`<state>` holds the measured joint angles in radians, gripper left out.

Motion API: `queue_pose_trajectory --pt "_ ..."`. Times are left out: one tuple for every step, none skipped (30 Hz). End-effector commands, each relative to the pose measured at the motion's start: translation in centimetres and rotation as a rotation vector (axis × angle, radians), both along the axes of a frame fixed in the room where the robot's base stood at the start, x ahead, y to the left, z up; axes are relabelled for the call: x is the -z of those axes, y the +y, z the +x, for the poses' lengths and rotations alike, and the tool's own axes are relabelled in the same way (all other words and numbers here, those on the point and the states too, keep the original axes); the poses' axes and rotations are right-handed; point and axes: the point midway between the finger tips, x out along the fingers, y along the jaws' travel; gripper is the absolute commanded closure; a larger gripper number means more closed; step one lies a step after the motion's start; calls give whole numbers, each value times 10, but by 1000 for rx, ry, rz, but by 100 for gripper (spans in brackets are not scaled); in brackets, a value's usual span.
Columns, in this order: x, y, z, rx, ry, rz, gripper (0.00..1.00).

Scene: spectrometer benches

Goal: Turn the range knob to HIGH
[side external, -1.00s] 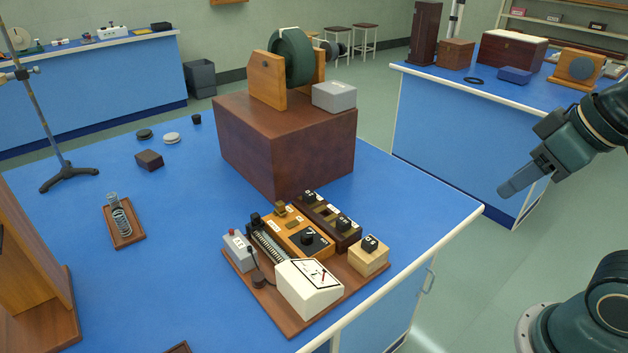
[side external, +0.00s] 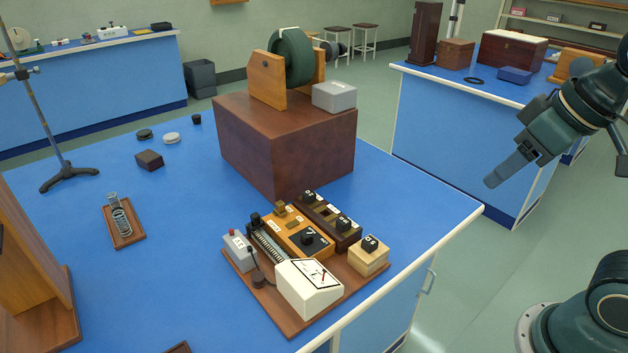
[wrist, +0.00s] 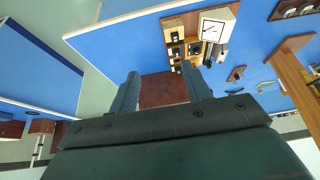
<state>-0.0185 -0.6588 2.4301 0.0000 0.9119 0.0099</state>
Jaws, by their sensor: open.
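A board of instruments (side external: 277,322) sits near the front right of the blue bench. On it is an orange box with a round black knob (side external: 308,239). Smaller black knobs stand on a dark strip (side external: 330,217) behind it and on a pale wooden block (side external: 370,257) to its right. Their labels are too small to read, so I cannot tell which is the range knob or where it points. My gripper (side external: 494,180) is off the bench's right edge, well away from the board. In the wrist view its fingers (wrist: 163,90) are apart and empty; the board (wrist: 174,20) shows upside down beyond them.
A white slanted meter (side external: 309,290) stands at the board's front, and a grey box with a red button (side external: 238,250) at its left. A tall brown block (side external: 285,145) carrying a green coil stands behind.

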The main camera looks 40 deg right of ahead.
Motion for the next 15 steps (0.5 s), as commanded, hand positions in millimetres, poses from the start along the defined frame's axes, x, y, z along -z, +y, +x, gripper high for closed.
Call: queue_pose_trajectory --pt "-3 2 8 -4 13 1 52" --pt "-4 2 12 -6 22 1 52" --pt "-6 4 19 -9 32 2 52" --pt "-7 5 24 -12 39 3 52" --pt "-9 6 30 -14 48 4 52" --pt "-11 8 38 -17 58 4 52" --pt "-11 9 43 -19 67 4 52" --pt "-13 11 49 -21 74 6 52" --pt "-13 13 57 -24 85 6 52" --pt "-14 14 63 -26 94 6 52" --pt "-14 16 69 -29 102 6 52" --pt "-14 18 76 -31 114 7 52" --pt "-14 20 82 -34 122 7 52" --pt "-14 22 88 -36 130 7 52" --pt "-14 24 96 -38 141 7 52"
